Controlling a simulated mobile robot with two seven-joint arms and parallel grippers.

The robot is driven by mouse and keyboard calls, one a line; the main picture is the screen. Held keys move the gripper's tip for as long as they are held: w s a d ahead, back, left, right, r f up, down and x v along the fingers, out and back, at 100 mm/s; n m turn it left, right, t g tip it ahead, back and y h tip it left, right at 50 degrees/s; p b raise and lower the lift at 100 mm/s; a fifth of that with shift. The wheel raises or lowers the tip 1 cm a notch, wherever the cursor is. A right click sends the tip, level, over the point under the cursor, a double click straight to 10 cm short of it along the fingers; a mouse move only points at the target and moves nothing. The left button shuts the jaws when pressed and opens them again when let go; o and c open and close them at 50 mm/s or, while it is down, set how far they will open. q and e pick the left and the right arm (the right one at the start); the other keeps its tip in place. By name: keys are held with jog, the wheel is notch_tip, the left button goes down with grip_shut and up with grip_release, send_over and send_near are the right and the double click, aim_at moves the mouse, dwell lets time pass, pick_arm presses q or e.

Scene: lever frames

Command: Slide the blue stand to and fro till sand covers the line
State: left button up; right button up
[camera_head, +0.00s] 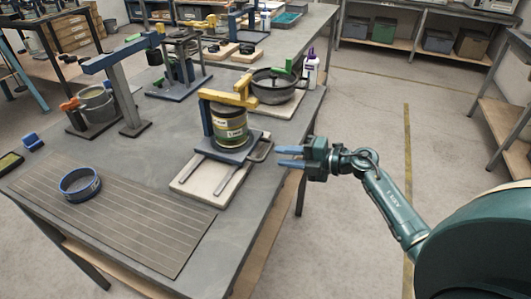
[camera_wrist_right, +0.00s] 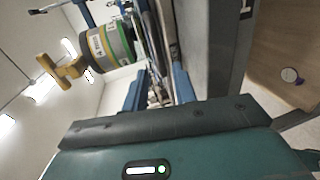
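The blue stand (camera_head: 212,152) sits on two rails over a pale base board (camera_head: 180,187) near the table's right edge. A can with a green and white label (camera_head: 230,128) stands on it; the can also shows in the wrist view (camera_wrist_right: 108,47). A yellow arm (camera_head: 226,98) lies over the can's top. A grey loop handle (camera_head: 262,150) sticks out from the stand's right side. My right gripper (camera_head: 277,156) is open just right of this handle, its blue fingers pointing at it. I see no grip on it. Sand and the line cannot be made out. My left gripper is out of view.
A slatted dark mat (camera_head: 120,220) with a blue ring (camera_head: 80,184) lies at the front left. A grey pan (camera_head: 272,88) and a purple-capped bottle (camera_head: 310,70) stand behind the stand. A grey post with a blue arm (camera_head: 122,90) rises at left.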

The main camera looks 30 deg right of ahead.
aim_at(266, 153)
jog(key=x, duration=0.6)
jog(key=shift+a, duration=0.1)
grip_shut()
dwell(0.4)
